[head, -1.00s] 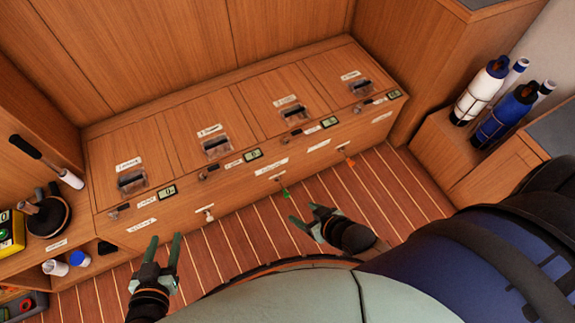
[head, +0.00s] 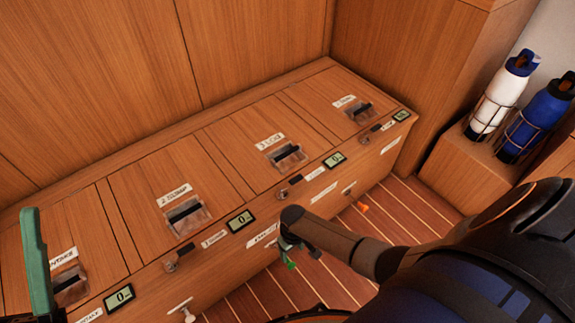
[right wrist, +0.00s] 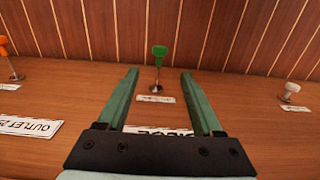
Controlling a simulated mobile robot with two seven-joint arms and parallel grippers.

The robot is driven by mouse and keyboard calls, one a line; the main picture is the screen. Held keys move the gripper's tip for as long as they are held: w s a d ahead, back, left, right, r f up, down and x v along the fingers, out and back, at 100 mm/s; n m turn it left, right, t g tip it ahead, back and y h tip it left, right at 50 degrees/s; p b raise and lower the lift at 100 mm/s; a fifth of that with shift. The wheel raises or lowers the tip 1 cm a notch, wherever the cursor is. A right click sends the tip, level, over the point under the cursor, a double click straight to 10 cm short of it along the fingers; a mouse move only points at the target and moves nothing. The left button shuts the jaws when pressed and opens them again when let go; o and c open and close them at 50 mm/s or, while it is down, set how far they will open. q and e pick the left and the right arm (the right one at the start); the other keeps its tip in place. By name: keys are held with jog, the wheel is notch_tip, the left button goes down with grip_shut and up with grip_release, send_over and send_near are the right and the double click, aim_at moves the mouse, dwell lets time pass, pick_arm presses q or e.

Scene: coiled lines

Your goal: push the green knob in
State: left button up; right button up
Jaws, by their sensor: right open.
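The green knob (right wrist: 159,52) stands out on a metal stem from the wooden front of the bench, above a small label, in the right wrist view. My right gripper (right wrist: 159,74) is open, its fingers to either side of the knob's line in that picture, with nothing between them. I cannot tell how far the fingertips are from the knob. In the head view the green knob (head: 291,265) shows just below my right gripper (head: 300,246), which partly hides that spot. One finger of my left gripper (head: 36,262) shows at the left edge; the rest is out of frame.
An orange knob (right wrist: 6,46) and a white knob (right wrist: 291,90) flank the green one along the same front. The bench top (head: 240,150) has latched lids and small displays. Bottles (head: 500,95) stand in racks at the right. Striped floor lies below.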

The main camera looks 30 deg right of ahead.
aim_at(292, 265)
notch_tip(292, 265, down, 12)
jog(key=b, duration=0.9)
jog(key=shift+f, duration=0.2)
pick_arm(q)
notch_tip(292, 265, down, 10)
jog(key=d, duration=0.1)
jog(key=shift+w+g, duration=0.2)
jog(key=shift+g, duration=0.1)
pick_arm(e)
grip_shut()
